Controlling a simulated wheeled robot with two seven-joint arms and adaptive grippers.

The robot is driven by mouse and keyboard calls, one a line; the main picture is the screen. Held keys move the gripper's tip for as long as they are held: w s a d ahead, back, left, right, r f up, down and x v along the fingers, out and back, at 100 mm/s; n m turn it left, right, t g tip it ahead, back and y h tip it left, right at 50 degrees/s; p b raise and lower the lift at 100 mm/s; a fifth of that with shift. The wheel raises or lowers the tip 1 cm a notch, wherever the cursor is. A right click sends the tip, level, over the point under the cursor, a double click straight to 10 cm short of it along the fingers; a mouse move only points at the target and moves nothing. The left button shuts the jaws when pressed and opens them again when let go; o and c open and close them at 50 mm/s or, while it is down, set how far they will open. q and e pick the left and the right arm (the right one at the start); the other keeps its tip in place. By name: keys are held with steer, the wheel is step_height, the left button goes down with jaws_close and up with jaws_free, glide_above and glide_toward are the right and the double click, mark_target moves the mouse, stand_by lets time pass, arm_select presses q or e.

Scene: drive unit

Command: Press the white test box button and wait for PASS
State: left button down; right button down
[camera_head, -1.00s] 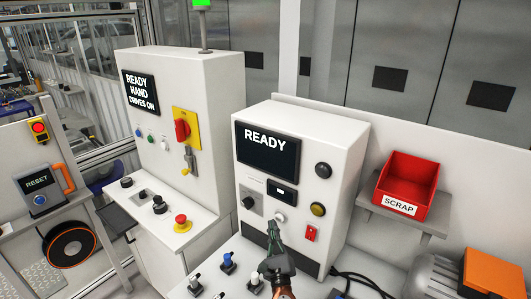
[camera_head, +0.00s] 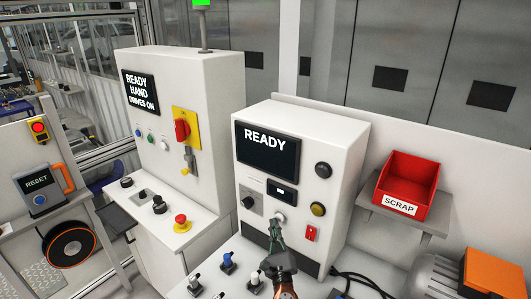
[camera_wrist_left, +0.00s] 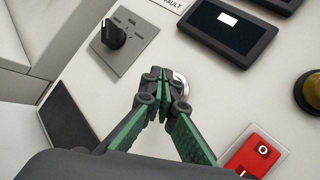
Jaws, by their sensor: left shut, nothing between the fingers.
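The white test box (camera_head: 340,150) stands on the bench, and its screen (camera_head: 267,150) reads READY. Its white button (camera_head: 280,217) is low on the front panel; in the left wrist view the button (camera_wrist_left: 183,84) shows as a pale round edge, partly hidden behind the fingertips. My left gripper (camera_head: 273,228) is shut and empty, with its tips at the panel just beside the button. The left wrist view shows the closed tips (camera_wrist_left: 161,80) overlapping the button's left side; I cannot tell whether they touch it. My right gripper is in neither view.
A black knob (camera_head: 248,202), a yellow button (camera_head: 318,209) and a red switch (camera_head: 310,233) surround the white button. A red SCRAP bin (camera_head: 407,185) sits on a shelf at right.

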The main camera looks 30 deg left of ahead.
arm_select(q)
steer(key=shift+w, duration=0.45)
stand_by(0.7)
steer(key=shift+s, duration=0.95)
steer(key=s, duration=0.2)
steer(key=s+p, duration=0.1)
steer(key=s, duration=0.1)
steer(key=s+p, duration=0.1)
steer(key=s, duration=0.1)
steer(key=shift+a, duration=0.25)
steer(key=shift+w, duration=0.1)
stand_by(0.8)
